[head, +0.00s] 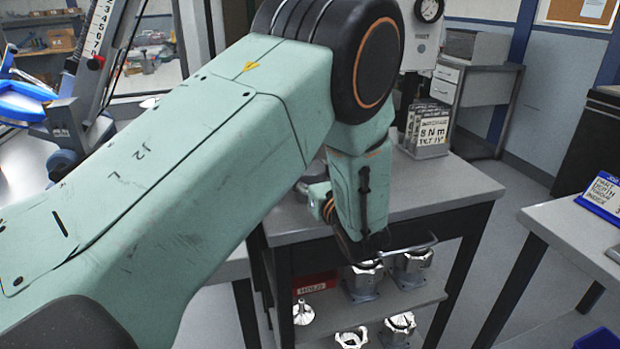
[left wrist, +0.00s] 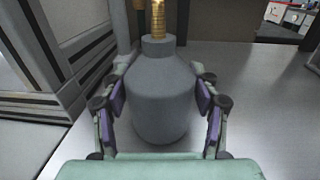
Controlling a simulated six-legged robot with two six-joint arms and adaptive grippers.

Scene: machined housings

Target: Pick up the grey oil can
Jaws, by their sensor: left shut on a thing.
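The grey oil can (left wrist: 160,95) stands upright in the middle of the left wrist view, with a rounded shoulder, a narrow neck and a brass spout (left wrist: 158,18) running out of the top of the picture. My left gripper (left wrist: 163,84) has one finger on each side of the can's body and is shut on it. Whether the can's base touches the grey top is hidden. In the head view my green left arm reaches over the workbench (head: 440,190) and hides the fingers and most or all of the can. My right gripper is not in view.
A stand of cards (head: 428,130) is at the bench's back. Metal housings (head: 362,280) and a red-labelled bin (head: 315,284) are on the shelf below. A second table (head: 575,235) stands right, past open floor. A ribbed grey block (left wrist: 60,60) is left of the can.

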